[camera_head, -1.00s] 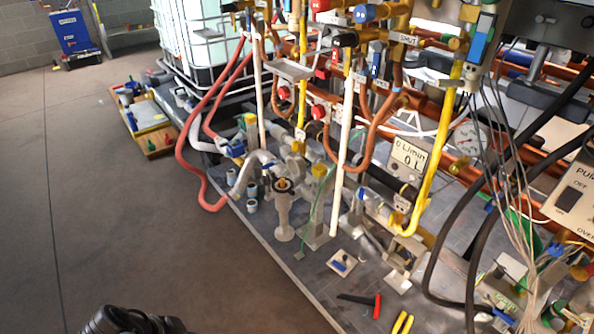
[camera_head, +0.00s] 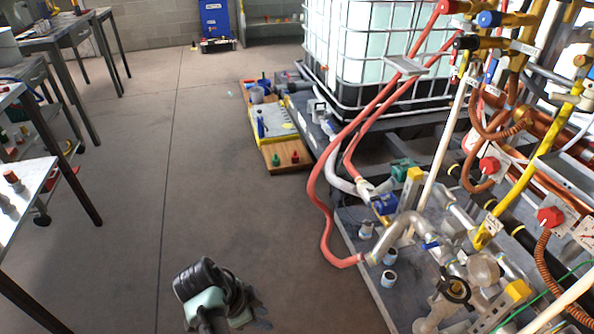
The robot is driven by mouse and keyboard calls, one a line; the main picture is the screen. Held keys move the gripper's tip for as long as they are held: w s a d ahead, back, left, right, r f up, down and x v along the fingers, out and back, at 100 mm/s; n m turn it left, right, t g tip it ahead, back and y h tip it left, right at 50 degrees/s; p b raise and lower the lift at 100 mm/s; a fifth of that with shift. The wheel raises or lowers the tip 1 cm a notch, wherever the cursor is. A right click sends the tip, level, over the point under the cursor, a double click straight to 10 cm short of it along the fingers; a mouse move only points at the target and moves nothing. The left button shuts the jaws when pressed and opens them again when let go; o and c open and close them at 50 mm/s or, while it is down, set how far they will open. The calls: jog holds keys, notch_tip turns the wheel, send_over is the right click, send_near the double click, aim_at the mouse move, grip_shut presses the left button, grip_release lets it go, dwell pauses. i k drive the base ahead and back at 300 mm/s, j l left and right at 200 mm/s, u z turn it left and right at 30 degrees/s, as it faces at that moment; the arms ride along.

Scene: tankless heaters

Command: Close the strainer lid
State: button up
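A grey upright fitting with a dark ring and brass centre on top (camera_head: 455,290) stands at the lower right; it looks like the strainer, but I cannot tell whether its lid is open. Its lower part is cut off by the frame edge. My arm's end, with a black cylinder and a pale green part, shows at the bottom centre, over the floor. My gripper (camera_head: 238,306) seems to be the dark part there, well left of the fitting and apart from it. Its fingers are not clear enough to tell open from shut.
A red hose (camera_head: 327,215) curves down to the left edge of the pipe platform (camera_head: 355,222). A caged white tank (camera_head: 375,55) stands behind. A wooden board with parts (camera_head: 285,158) lies on the floor. Worktables (camera_head: 45,165) stand at left; the middle floor is clear.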

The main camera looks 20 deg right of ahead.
aim_at(484, 270)
jog(key=i+z, duration=0.25)
jog(key=i, duration=0.55)
jog(key=i+j+z, duration=0.25)
jog(key=i, duration=0.5)
jog(key=i+l+u, duration=0.1)
jog(key=i+u, duration=0.35)
jog(key=i+l+u, duration=0.2)
jog(key=u, duration=7.1)
jog(key=i+j+u, duration=0.1)
jog(key=u, duration=0.3)
jog(key=i+j+u, duration=0.1)
jog(key=u, duration=0.25)
jog(key=i+j+u, duration=0.1)
jog(key=u, duration=0.3)
jog(key=i+u, duration=0.15)
jog(key=u, duration=0.2)
jog(key=l, duration=0.55)
jog(key=i+u, duration=0.05)
